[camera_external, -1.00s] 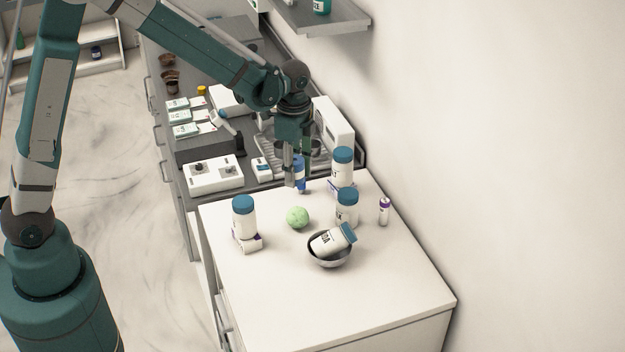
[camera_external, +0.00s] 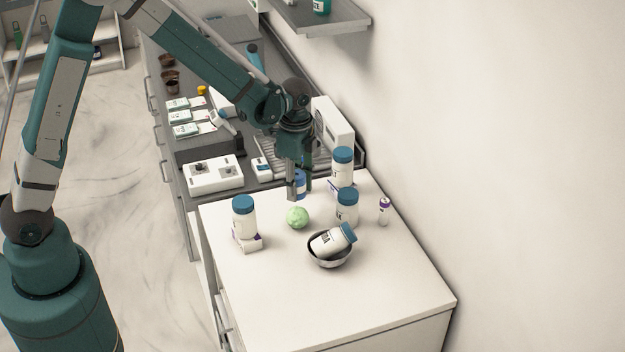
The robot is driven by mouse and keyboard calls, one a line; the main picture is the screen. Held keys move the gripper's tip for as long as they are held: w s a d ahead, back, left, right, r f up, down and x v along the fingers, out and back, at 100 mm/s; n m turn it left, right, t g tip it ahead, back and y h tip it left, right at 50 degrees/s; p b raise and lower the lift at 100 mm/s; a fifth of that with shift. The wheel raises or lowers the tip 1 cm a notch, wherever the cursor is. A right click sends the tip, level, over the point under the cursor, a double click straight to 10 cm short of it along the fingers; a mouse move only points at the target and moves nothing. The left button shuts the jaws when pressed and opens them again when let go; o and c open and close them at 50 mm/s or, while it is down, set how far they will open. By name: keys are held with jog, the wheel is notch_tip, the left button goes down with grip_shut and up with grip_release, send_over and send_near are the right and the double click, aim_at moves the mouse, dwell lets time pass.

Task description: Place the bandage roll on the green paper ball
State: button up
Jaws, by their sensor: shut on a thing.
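The green paper ball (camera_external: 297,217) sits on the white counter top, left of the middle bottle. My gripper (camera_external: 298,193) points down above and just behind the ball, as seen here. It is shut on a small blue-and-white thing (camera_external: 301,183), which looks to be the bandage roll. The fingers partly hide it, so its shape is hard to make out. It appears apart from the ball. No other bandage roll can be made out.
Blue-capped bottles stand left (camera_external: 244,217) and right (camera_external: 347,206) of the ball. A small purple-capped vial (camera_external: 384,211) is farther right. The counter's front is clear.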

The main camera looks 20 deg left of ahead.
aim_at(297, 209)
jog(key=shift+f, duration=0.4)
jog(key=shift+f, duration=0.15)
jog(key=shift+f, duration=1.95)
jog(key=shift+f, duration=0.15)
jog(key=o, duration=0.8)
jog(key=shift+r, duration=0.2)
jog(key=shift+r, duration=6)
